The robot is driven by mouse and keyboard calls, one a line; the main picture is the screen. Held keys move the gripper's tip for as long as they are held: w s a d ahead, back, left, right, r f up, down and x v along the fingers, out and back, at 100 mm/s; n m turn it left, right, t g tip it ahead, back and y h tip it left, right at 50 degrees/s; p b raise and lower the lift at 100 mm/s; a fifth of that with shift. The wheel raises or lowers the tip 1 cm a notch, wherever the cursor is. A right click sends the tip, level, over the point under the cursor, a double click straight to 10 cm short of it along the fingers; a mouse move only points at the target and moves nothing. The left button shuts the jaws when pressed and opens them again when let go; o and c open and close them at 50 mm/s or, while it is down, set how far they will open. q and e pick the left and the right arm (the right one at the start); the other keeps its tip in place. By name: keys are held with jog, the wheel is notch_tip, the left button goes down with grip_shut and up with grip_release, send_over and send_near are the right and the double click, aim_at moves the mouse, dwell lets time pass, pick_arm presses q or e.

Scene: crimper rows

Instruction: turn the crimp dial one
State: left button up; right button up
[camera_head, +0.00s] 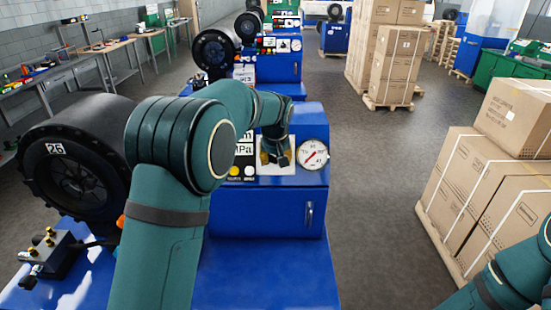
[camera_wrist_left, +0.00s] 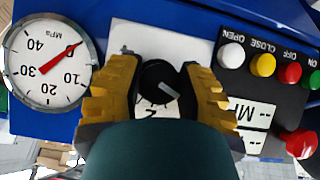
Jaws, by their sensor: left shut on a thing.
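The crimp dial (camera_wrist_left: 158,82) is a black round knob with a pale pointer line on a white plate of the blue crimper. My left gripper (camera_wrist_left: 160,88) has a yellow ribbed finger on each side of the dial and is shut on it. Part of the plate's scale is hidden by the fingers and wrist. In the head view my left gripper (camera_head: 275,157) is at the white plate (camera_head: 291,167) on the machine's front, and the dial is hidden behind it. My right arm shows only at the lower right edge, without its gripper.
A round pressure gauge (camera_head: 314,155) with a red needle sits right of the plate; it also shows in the wrist view (camera_wrist_left: 48,62). Buttons, including a red one (camera_wrist_left: 290,72), are close on the other side. Boxes (camera_head: 480,200) stand right.

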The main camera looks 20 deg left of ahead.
pick_arm(q)
jog(key=n+h+b, duration=0.1)
jog(key=n, duration=0.1)
jog(key=n+t+h+b, duration=0.1)
jog(key=b, duration=0.1)
jog(key=shift+f+n+h, duration=0.2)
jog(key=shift+n+h, duration=0.2)
jog(key=n+t+h+b, duration=0.1)
jog(key=n+t+b, duration=0.1)
jog(key=n, duration=0.1)
jog(key=shift+r+h+b, duration=0.1)
jog(key=shift+h+b, duration=0.3)
jog(key=shift+d+n+t+b, duration=0.1)
jog(key=shift+n+t+b, duration=0.25)
jog(key=shift+n, duration=0.25)
jog(key=shift+r, duration=0.1)
jog(key=o, duration=1.2)
jog(key=shift+r, duration=0.15)
jog(key=v, duration=1.1)
jog(key=shift+s+a+r, duration=0.2)
jog(key=shift+a+r, duration=0.05)
